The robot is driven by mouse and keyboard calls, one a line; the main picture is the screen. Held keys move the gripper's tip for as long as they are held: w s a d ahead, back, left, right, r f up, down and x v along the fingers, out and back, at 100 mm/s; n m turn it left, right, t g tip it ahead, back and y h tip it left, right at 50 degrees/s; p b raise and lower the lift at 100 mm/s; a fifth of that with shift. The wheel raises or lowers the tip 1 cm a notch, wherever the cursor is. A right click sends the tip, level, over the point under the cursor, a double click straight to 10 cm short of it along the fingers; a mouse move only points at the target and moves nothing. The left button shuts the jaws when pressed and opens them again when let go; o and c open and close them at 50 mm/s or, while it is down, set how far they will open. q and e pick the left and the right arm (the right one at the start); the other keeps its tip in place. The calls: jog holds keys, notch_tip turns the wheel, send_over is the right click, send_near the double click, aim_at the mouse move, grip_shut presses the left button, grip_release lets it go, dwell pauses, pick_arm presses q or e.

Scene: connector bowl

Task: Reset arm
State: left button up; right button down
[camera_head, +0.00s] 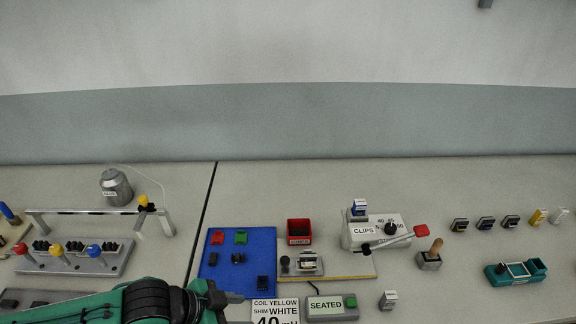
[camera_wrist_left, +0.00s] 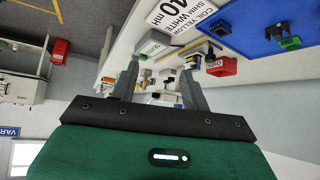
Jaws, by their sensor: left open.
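My left gripper (camera_wrist_left: 160,78) shows in the left wrist view with its two grey fingers apart and nothing between them. My right gripper and right arm are in neither view.
A blue mat (camera_head: 212,288) with small parts, a red bin (camera_head: 299,231), a CLIPS box (camera_head: 372,231) with a red-tipped lever, a SEATED box (camera_head: 331,307) and a teal tray (camera_head: 516,272) stand on the table. A grey rail (camera_head: 90,211) stands left.

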pick_arm(q)
jog(key=shift+d+n+t, duration=0.8)
jog(key=shift+d, duration=1.4)
jog(key=s+a+f+n+g+y, duration=0.1)
jog(key=s+a+f+n+y, duration=0.4)
jog(key=a, duration=0.4)
jog(key=s+a+f+n+g+y, duration=0.1)
jog(key=s+a+f+n+y, duration=0.2)
jog(key=s+a+f+n, duration=0.4)
notch_tip(320, 180, down, 28)
jog(key=m+g, duration=0.1)
jog(key=m, duration=0.2)
jog(key=s+a+f, duration=0.2)
jog(key=s+f, duration=0.7)
jog(key=f, duration=0.1)
jog(key=s+a+f+g, duration=0.1)
jog(key=s+a+f, duration=0.1)
jog(key=s+f, duration=0.7)
jog(key=shift+s+a+f, duration=0.2)
jog(key=shift+s+f, duration=0.1)
jog(key=shift+f, duration=0.3)
